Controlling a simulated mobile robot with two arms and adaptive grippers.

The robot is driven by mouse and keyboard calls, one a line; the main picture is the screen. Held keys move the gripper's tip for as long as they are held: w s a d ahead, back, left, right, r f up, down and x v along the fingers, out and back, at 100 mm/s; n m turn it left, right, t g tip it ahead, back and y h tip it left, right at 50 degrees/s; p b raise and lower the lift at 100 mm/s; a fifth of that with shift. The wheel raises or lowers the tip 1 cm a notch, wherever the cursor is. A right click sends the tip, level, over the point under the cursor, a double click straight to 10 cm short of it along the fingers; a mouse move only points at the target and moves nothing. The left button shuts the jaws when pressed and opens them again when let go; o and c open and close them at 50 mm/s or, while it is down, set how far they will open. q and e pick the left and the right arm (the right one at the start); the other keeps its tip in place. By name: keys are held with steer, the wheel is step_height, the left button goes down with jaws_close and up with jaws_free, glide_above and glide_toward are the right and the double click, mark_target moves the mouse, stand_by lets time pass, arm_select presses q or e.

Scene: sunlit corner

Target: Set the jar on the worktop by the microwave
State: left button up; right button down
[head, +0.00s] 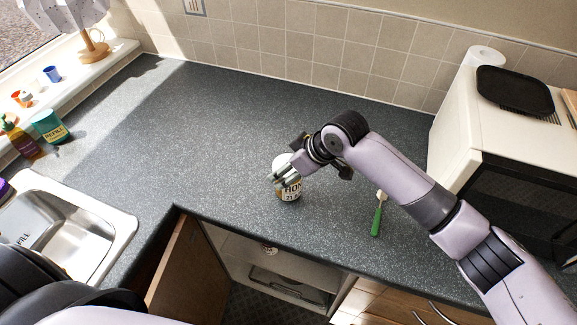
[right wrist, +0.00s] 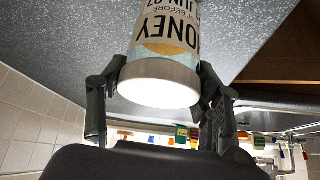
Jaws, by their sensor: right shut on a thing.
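The jar (head: 291,193) has a pale lid and a label reading "HONEY"; it is over the worktop (head: 225,135), near the front edge. I cannot tell whether its base touches the surface. My right gripper (head: 284,177) is shut on it and hides part of its upper end. In the right wrist view the jar (right wrist: 165,50) sits between the two fingers, lid towards the camera. The white microwave (head: 452,115) with a dark front stands at the right of the worktop. My left gripper is out of view.
A green-handled utensil (head: 377,215) lies between the jar and the microwave. A sink (head: 122,222) is at left. The worktop's back middle is clear. A cabinet door (head: 187,270) stands open below.

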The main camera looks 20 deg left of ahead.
steer(key=c, duration=0.5)
jaws_free()
steer(key=shift+f, duration=0.1)
steer(key=b+v, duration=0.3)
steer(key=v, duration=0.9)
steer(key=shift+r, duration=0.25)
steer(key=shift+f, duration=0.1)
